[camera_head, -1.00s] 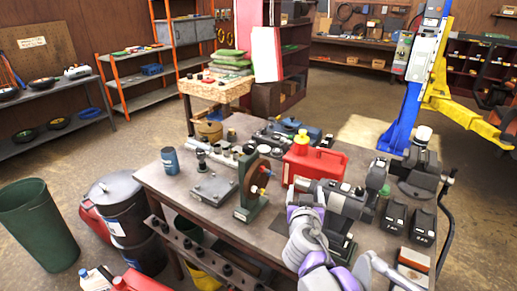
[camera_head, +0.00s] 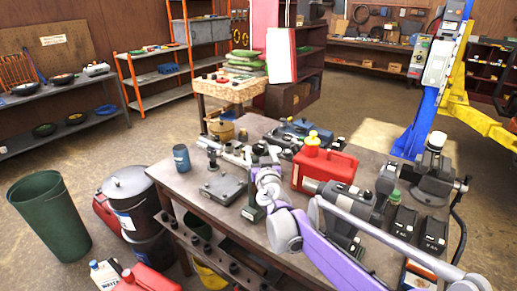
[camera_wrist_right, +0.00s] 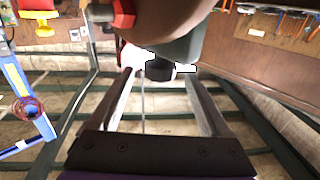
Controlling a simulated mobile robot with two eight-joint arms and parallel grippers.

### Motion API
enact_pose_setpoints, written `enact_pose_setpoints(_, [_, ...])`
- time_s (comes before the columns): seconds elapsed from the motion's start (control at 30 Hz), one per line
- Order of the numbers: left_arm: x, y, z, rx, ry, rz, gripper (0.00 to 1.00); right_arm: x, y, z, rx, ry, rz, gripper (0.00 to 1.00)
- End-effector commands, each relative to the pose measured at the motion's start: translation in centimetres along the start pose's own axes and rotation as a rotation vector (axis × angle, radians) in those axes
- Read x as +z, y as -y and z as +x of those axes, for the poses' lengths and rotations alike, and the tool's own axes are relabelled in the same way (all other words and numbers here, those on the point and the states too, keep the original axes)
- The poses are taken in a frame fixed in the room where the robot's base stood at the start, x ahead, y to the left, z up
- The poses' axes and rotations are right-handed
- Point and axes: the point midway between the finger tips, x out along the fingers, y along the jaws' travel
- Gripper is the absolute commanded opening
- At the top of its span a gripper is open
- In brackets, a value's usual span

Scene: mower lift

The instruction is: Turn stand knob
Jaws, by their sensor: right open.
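The stand on the workbench is mostly hidden in the head view behind my right wrist; part of its dark green base (camera_head: 253,213) shows. In the right wrist view, the stand's brown round disc (camera_wrist_right: 175,18) fills the top, with a red knob (camera_wrist_right: 123,12) at its left and a grey-green block (camera_wrist_right: 186,45) below. A small dark knob (camera_wrist_right: 159,69) sticks down from the block. My right gripper (camera_wrist_right: 160,88) is open, its fingers on either side of and below this knob, with a gap at each side. In the head view, my right gripper (camera_head: 266,185) is at the stand. My left gripper is out of view.
The workbench (camera_head: 205,208) is crowded. A red can (camera_head: 325,170) and a grey machine (camera_head: 345,203) stand close right of the stand. A flat metal plate fixture (camera_head: 222,187) lies to its left. A blue can (camera_head: 181,158) stands at the left edge.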

Motion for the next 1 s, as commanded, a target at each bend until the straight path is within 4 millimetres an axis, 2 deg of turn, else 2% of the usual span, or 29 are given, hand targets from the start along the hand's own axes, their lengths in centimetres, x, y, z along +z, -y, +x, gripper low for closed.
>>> enact_pose_setpoints(0.1, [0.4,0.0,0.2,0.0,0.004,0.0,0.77,0.2,0.0,1.9,0.0,0.002,0.0,0.81])
enact_pose_setpoints(0.23, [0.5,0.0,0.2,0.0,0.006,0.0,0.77,0.1,0.0,3.0,0.0,0.001,0.0,0.81])
enact_pose_setpoints(0.6, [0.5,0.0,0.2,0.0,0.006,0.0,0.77,0.0,0.0,3.5,0.0,0.0,0.0,0.79])
enact_pose_setpoints(1.0, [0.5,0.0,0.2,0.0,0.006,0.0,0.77,0.0,0.0,3.5,0.0,0.0,0.0,0.07])
